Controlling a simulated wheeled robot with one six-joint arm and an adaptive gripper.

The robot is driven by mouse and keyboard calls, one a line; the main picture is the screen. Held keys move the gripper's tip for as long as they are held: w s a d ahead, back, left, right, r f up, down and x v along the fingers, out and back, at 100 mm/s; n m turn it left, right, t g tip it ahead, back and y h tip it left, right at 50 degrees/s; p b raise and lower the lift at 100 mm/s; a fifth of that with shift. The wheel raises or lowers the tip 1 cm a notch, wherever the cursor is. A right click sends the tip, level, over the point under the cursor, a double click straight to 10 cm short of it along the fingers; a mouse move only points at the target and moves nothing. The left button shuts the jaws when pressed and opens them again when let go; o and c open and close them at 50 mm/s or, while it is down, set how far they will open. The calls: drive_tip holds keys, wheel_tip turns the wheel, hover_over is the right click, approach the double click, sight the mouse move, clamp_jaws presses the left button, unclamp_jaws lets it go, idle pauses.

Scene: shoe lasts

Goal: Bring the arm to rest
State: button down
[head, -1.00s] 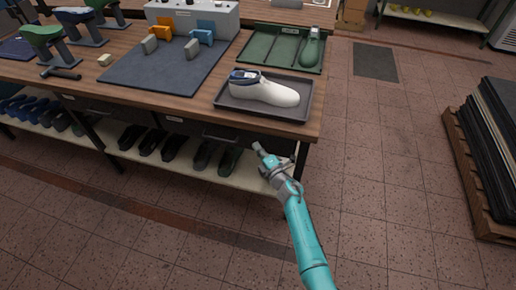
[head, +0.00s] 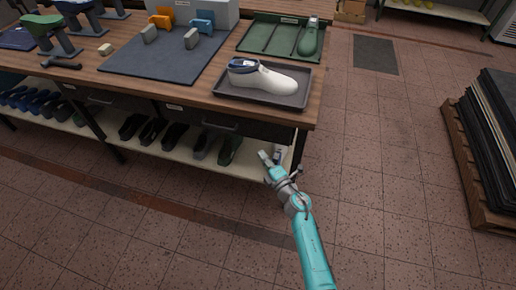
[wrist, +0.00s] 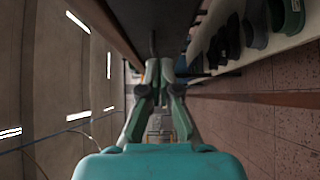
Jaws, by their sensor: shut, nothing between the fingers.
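My gripper (head: 264,156) is at the end of my teal arm, in front of the workbench's right end and below the bench top in the head view. Its fingers also show in the wrist view (wrist: 159,66), close together and with nothing between them. No object is held.
The wooden workbench (head: 190,88) carries a dark tray (head: 222,92) with a white shoe last (head: 266,78), and a green tray (head: 254,44). A lower shelf (head: 185,152) holds several dark lasts. A pallet of dark sheets (head: 490,140) stands at the right. The floor between is clear.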

drive_tip(key=shift+v, duration=1.35)
